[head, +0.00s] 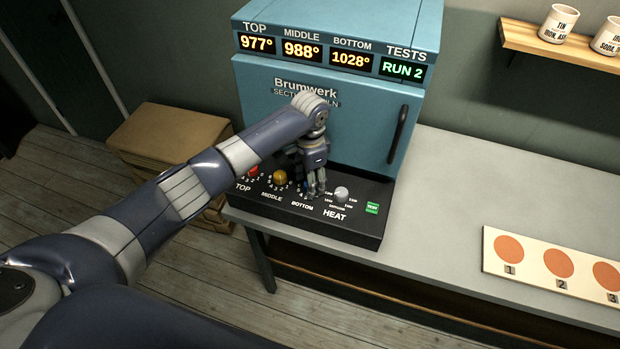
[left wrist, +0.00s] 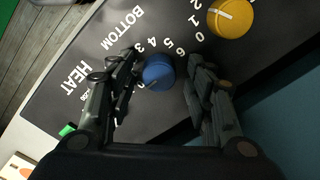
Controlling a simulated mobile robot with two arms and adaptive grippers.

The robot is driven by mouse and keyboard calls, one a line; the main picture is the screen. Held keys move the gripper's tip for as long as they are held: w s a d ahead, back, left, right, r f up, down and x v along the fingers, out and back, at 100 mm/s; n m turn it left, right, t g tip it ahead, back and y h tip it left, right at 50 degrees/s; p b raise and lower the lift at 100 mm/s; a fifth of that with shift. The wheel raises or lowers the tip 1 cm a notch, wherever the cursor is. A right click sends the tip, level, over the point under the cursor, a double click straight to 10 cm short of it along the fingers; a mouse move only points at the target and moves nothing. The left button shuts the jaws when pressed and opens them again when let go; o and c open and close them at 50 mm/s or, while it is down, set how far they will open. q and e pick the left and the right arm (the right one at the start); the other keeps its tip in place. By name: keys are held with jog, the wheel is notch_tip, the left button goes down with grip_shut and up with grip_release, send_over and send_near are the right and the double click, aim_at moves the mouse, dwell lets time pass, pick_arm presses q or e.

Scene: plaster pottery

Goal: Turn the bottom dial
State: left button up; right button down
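The bottom dial is a round blue knob (left wrist: 158,73) on the kiln's black control panel (left wrist: 75,90), beside the BOTTOM label and a ring of numbers. My left gripper (left wrist: 163,62) is over it, with one finger on each side of the knob. Narrow gaps seem to show between the fingers and the knob, so the fingers look open around it. In the head view my left gripper (head: 315,192) points down at the panel and mostly hides the blue knob. The displays (head: 303,50) read TOP 977°, MIDDLE 988°, BOTTOM 1028°. My right gripper is not in view.
The yellow middle dial (head: 280,177) and red top dial (head: 253,171) sit left of the gripper. The grey HEAT knob (head: 342,194) and green TEST button (head: 372,208) sit to the right. A board with orange discs (head: 557,263) lies on the bench.

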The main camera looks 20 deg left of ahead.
pick_arm(q)
jog(key=c, duration=0.8)
jog(key=shift+r, duration=0.1)
jog(key=shift+m, duration=0.5)
jog(key=shift+d+m+p, duration=0.1)
jog(key=shift+m+p, duration=0.5)
jog(key=shift+m, duration=0.5)
jog(key=m, duration=0.2)
jog(key=shift+m, duration=0.4)
jog(key=m, duration=0.4)
jog(key=shift+p, duration=0.3)
jog(key=shift+m, duration=0.7)
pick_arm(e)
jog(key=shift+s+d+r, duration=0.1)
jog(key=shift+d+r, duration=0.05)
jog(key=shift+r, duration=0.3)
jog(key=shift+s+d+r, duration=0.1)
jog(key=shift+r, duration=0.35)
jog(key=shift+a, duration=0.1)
